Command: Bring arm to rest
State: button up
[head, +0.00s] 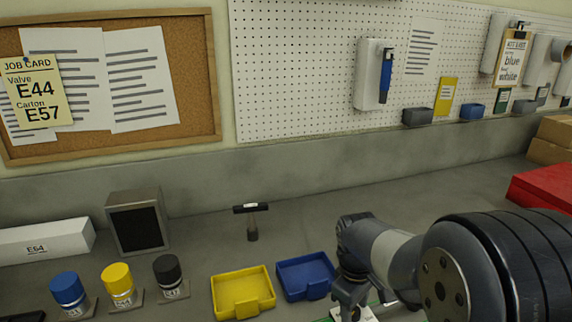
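My arm (400,262) reaches in from the lower right, with a large dark joint close to the camera. Its end, my gripper (350,300), points down at the bottom edge, just right of the blue tray (305,273). The fingertips are not clear, so I cannot tell whether it is open or holding anything. A small white piece with a green edge (366,314) shows beside the gripper, mostly hidden by it and cut off by the frame.
An empty-looking yellow tray (242,291) stands left of the blue one. A hammer (251,222) stands behind them. Blue (67,289), yellow (118,279) and black (168,270) capped valves stand left. A red box (545,186) is at right. The back middle bench is clear.

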jog(key=m+b, duration=0.2)
jog(key=m, duration=0.4)
jog(key=shift+f+m, duration=0.1)
jog(key=shift+m, duration=0.2)
jog(key=m+b, duration=0.1)
jog(key=m, duration=0.3)
jog(key=shift+m+y+b, duration=0.3)
jog(key=shift+m+b, duration=0.25)
jog(key=shift+m, duration=0.75)
